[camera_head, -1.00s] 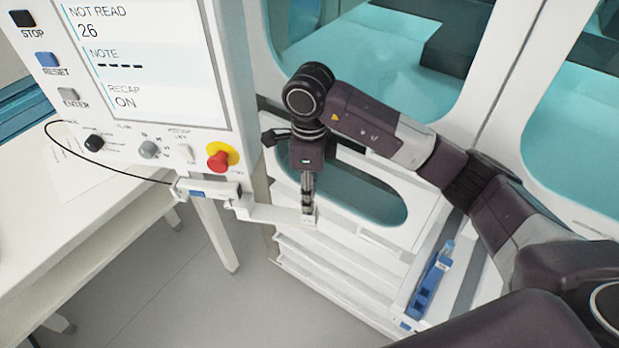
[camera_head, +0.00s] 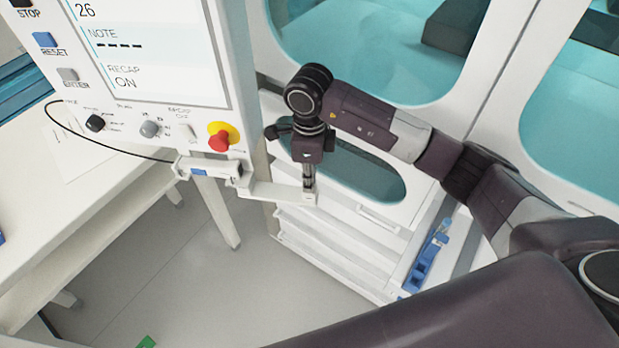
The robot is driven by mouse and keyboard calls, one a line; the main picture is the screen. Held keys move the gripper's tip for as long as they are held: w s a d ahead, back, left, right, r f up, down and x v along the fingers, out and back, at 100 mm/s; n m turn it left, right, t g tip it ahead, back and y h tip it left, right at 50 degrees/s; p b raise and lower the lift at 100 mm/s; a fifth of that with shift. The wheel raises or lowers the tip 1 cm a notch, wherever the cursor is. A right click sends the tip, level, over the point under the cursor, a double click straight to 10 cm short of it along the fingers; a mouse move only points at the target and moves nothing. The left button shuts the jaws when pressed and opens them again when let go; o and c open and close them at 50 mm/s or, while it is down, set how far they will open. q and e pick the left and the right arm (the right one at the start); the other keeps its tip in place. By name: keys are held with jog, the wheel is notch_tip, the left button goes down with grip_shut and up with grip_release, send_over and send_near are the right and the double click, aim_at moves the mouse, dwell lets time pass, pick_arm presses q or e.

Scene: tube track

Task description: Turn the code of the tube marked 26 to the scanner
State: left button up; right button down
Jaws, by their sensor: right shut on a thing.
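My right gripper (camera_head: 309,186) points straight down at the end of the white bracket (camera_head: 275,192) below the control panel. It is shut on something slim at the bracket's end. I take this for the tube, but the fingers hide most of it, and no number or code on it can be made out. The scanner (camera_head: 208,168), a small white unit with a blue mark and a black cable, sits on the bracket to the left of the gripper, apart from it. The panel screen (camera_head: 150,50) shows 26, a dashed NOTE line and RECAP ON. My left gripper is out of view.
A blue rack (camera_head: 424,266) with a light-blue-topped tube (camera_head: 444,226) stands on the white ledge at right. A red stop button (camera_head: 219,141) juts from the panel near my gripper. A white table (camera_head: 90,220) is at left, with open floor between.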

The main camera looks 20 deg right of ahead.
jog(key=c, duration=2.6)
grip_release()
jog(key=shift+w, duration=0.1)
jog(key=shift+c, duration=0.2)
jog(key=shift+r, duration=0.25)
grip_shut()
jog(key=shift+m, duration=1.6)
jog(key=shift+m, duration=1.6)
